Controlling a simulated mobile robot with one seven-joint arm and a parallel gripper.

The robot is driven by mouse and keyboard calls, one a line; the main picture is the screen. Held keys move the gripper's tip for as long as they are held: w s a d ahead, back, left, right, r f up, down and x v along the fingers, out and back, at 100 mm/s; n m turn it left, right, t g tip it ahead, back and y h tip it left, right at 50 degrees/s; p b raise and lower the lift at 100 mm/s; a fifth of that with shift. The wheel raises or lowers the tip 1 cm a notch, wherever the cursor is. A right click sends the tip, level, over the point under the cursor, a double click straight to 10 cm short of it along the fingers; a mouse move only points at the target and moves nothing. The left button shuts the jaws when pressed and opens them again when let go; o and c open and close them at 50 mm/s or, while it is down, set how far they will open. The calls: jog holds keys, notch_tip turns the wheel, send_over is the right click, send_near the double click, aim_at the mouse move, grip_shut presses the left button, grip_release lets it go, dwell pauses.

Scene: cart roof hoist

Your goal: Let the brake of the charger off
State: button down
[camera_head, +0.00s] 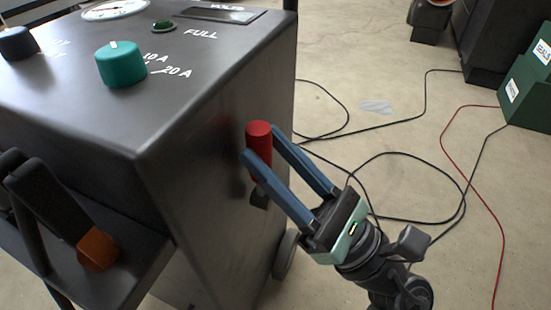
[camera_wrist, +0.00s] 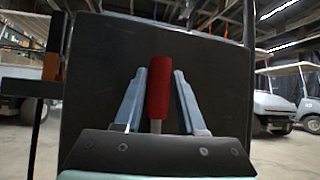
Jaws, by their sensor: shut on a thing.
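The charger (camera_head: 95,85) is a dark grey box on wheels at the left of the head view. Its brake lever, with a red grip (camera_head: 258,136), stands upright on the charger's right side face. My gripper (camera_head: 258,148) reaches in from the lower right, with its two blue fingers on either side of the red grip and shut on it. In the wrist view the red grip (camera_wrist: 159,88) stands upright between the fingers, with a pale rod below it. The lever's lower part is partly hidden by a finger in the head view.
The charger's top holds a teal knob (camera_head: 120,65), a dark knob (camera_head: 17,43) and a green lamp (camera_head: 163,26). Black and red cables (camera_head: 497,225) lie on the floor at right, near green boxes (camera_head: 528,88).

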jog(key=shift+f, duration=0.1)
jog(key=c, duration=0.5)
grip_release()
jog(key=p+v, duration=0.3)
jog(key=v, duration=1)
jog(key=shift+p, duration=0.3)
